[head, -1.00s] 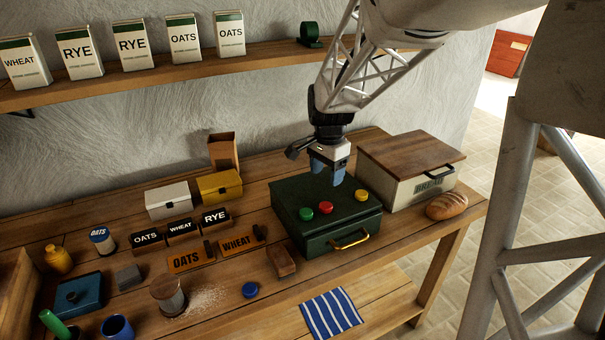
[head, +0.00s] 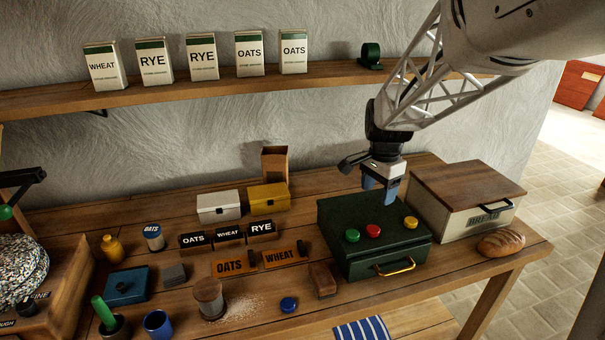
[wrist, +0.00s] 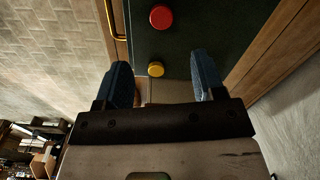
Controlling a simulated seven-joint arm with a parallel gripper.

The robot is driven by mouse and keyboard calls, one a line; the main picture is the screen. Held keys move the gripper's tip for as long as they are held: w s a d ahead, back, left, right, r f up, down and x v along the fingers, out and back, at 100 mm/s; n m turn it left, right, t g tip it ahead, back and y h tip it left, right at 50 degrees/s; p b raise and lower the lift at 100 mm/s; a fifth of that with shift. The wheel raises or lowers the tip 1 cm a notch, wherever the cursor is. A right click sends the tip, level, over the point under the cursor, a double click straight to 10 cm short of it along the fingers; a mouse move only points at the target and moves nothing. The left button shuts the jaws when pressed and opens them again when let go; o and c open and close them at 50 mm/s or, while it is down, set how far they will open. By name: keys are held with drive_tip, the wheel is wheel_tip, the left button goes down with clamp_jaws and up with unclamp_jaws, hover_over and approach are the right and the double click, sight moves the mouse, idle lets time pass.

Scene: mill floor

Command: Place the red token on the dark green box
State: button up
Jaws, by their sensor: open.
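The red token (head: 373,230) lies on the lid of the dark green box (head: 390,262), between a green token (head: 352,235) and a yellow token (head: 410,222). My gripper (head: 380,184) is open and empty above the back part of the lid. In the wrist view, the yellow token (wrist: 155,69) shows between the spread blue fingers of my gripper (wrist: 160,60), and the red token (wrist: 161,17) shows beyond the fingertips. The green token is out of the wrist view.
A bread box (head: 470,205) and a loaf (head: 500,242) stand right of the green box. Left of it are a brown block (head: 322,280), orange signs (head: 284,255), black signs (head: 228,235) and a yellow box (head: 268,199). A shelf (head: 220,88) runs along the wall behind.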

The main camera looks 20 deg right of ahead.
drive_tip(key=s+a+r+n+t, duration=0.1)
drive_tip(key=s+a+r+n, duration=0.1)
drive_tip(key=s+a+n, duration=0.5)
drive_tip(key=s+a+r+n+t, duration=0.1)
drive_tip(key=s+a+n, duration=0.6)
drive_tip(key=s+a, duration=0.4)
drive_tip(key=s, duration=0.5)
drive_tip(key=shift+r+n+t, duration=0.3)
drive_tip(key=shift+r, duration=0.1)
